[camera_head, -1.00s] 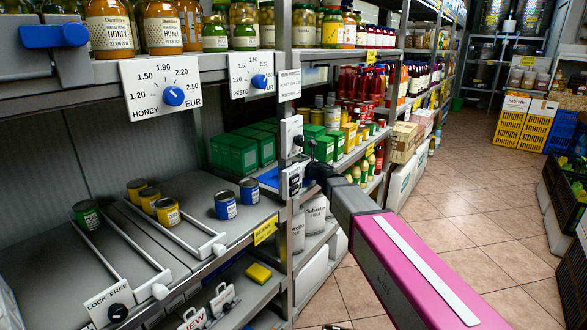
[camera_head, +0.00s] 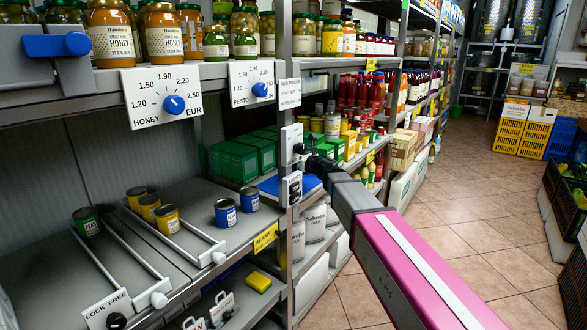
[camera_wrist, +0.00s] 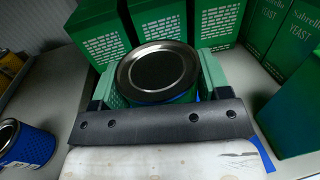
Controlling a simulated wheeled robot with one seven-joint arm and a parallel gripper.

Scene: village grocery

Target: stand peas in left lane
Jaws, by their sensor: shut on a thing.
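A can with a dark, metal-rimmed lid (camera_wrist: 157,72) and a green side is between the two fingers of my gripper (camera_wrist: 155,88) in the wrist view. My gripper is shut on it. Its label text is hidden. In the head view the gripper is small and dark at the shelf post, and the held can is not clear. A green peas can (camera_head: 86,221) stands at the back of the left lane (camera_head: 128,250) of the railed shelf. Yellow cans (camera_head: 166,218) stand in the lane beside it, and blue cans (camera_head: 226,212) further right.
Green yeast boxes (camera_wrist: 160,28) stand close behind the held can, with another (camera_wrist: 292,118) to its right. A blue can (camera_wrist: 25,145) is at the left. A shelf post (camera_head: 284,120) separates the bays. The front of the left lane is clear.

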